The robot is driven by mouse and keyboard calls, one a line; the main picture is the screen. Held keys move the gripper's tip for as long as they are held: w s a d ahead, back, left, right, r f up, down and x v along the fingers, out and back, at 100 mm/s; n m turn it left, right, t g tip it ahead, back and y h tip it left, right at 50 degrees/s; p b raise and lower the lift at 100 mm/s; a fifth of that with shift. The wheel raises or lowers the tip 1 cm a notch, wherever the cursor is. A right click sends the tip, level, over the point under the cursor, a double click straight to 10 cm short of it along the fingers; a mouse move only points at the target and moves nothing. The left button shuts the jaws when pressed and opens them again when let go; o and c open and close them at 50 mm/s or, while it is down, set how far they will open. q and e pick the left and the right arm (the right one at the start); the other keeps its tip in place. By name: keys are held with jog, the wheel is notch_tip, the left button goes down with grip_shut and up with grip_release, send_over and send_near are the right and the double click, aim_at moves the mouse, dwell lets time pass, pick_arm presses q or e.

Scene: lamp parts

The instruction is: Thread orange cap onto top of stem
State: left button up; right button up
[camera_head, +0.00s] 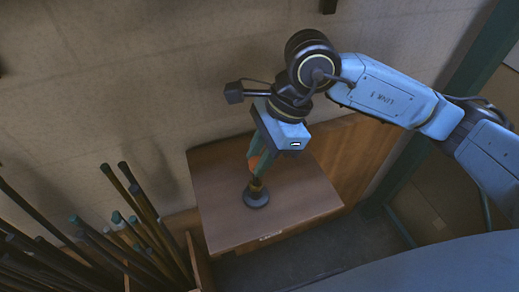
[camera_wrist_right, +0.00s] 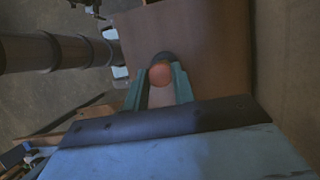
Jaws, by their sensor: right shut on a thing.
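The lamp stands on the wooden table, its dark round base (camera_head: 256,196) near the middle of the top. A short stem (camera_head: 257,183) rises from the base. The orange cap (camera_head: 254,163) is above the stem, between the fingers of my right gripper (camera_head: 254,160), which is shut on it. The right wrist view shows the orange cap (camera_wrist_right: 160,74) between the two green fingertips of the gripper (camera_wrist_right: 160,84), with part of the dark base (camera_wrist_right: 163,57) behind it. I cannot tell whether cap and stem touch. My left gripper is not in view.
The small wooden table (camera_head: 300,205) is otherwise bare. A bin of several dark rods (camera_head: 150,215) stands at its left. A plain wall (camera_head: 120,80) is behind, and a teal post (camera_head: 425,145) rises at the right.

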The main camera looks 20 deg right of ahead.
jog(key=shift+a+f+b, duration=0.1)
jog(key=shift+a+b, duration=0.05)
jog(key=shift+b, duration=0.2)
dwell(0.8)
jog(key=shift+f+b, duration=1.15)
jog(key=shift+b, duration=0.45)
dwell(1.7)
jog(key=shift+o, duration=1.2)
grip_shut()
jog(key=shift+s+f+b, duration=0.15)
jog(key=shift+f+b, duration=0.15)
jog(key=shift+b, duration=0.15)
jog(key=m, duration=0.1)
jog(key=m+t+b, duration=0.1)
jog(key=m, duration=0.1)
jog(key=shift+s+f+m, duration=0.1)
jog(key=shift+f+m, duration=0.05)
jog(key=shift+m, duration=0.15)
jog(key=shift+s+m+t+h+b, duration=0.1)
jog(key=shift+m+t+h+b, duration=0.5)
jog(key=shift+m, duration=1.1)
